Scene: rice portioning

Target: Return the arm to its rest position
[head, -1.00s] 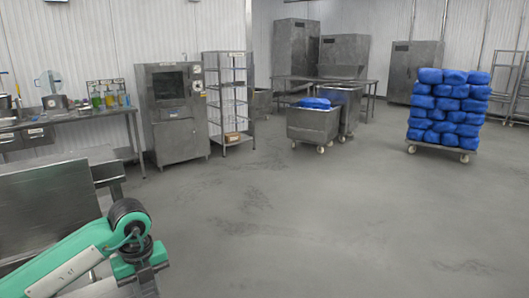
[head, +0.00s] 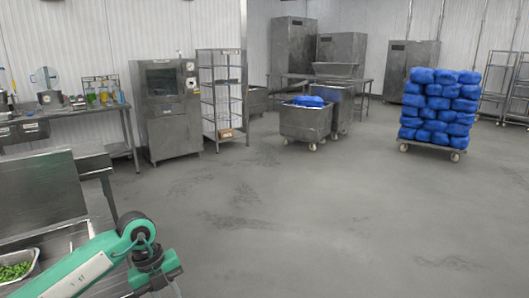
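My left arm (head: 90,265), green with black joints, comes in from the lower left. It bends at a joint near the bottom edge, in front of the near steel table. Its gripper is below the picture and cannot be seen, so whether it holds anything is hidden. My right arm and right gripper are out of view.
A steel table (head: 75,237) with a metal tray (head: 37,270) of green food pieces is close at lower left. Behind stand a steel cabinet (head: 170,110), a wire rack (head: 221,95), a bin cart (head: 305,124) and a stacked blue-bag trolley (head: 428,147). The middle floor is clear.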

